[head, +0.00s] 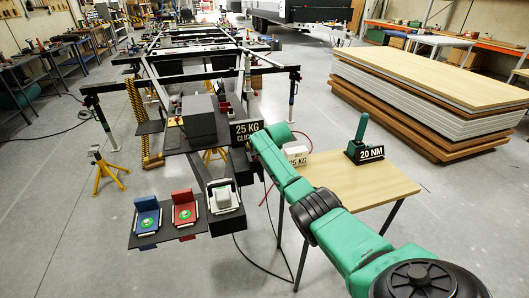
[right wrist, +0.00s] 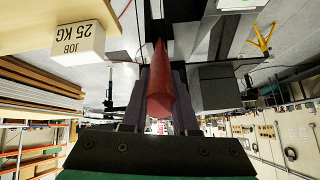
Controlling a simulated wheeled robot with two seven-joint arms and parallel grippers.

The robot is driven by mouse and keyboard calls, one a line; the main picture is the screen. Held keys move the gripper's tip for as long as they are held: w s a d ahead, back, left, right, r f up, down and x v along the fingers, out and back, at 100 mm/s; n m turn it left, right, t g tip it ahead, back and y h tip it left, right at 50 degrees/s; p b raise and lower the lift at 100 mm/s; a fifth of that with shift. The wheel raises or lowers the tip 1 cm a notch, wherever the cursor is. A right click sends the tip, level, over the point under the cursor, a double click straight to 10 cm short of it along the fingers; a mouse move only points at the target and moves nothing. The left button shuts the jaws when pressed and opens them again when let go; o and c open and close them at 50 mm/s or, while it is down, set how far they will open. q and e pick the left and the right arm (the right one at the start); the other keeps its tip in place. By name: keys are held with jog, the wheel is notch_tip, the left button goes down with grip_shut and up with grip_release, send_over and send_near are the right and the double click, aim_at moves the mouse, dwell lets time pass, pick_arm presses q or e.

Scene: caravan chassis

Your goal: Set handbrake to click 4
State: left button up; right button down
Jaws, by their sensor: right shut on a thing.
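The handbrake lever's red grip (right wrist: 161,85) runs between the fingers of my right gripper (right wrist: 161,104) in the right wrist view. My right gripper is shut on it. In the head view, my green right arm reaches in from the lower right. The gripper and lever are hidden there behind the arm and sign. I cannot read the lever's click position. My left gripper is not in view.
A wooden table (head: 350,183) holds a white "25 KG" block (head: 297,157) and a "20 NM" sign (head: 371,153) beside a green upright tool (head: 361,127). Blue (head: 147,216) and red (head: 184,208) holders sit front left. Stacked panels (head: 430,95) stand right.

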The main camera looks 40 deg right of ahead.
jog(key=shift+r, duration=0.15)
jog(key=c, duration=0.7)
grip_release()
jog(key=shift+w, duration=0.1)
jog(key=shift+r, duration=0.15)
jog(key=v, duration=1.4)
jog(key=shift+b, duration=0.4)
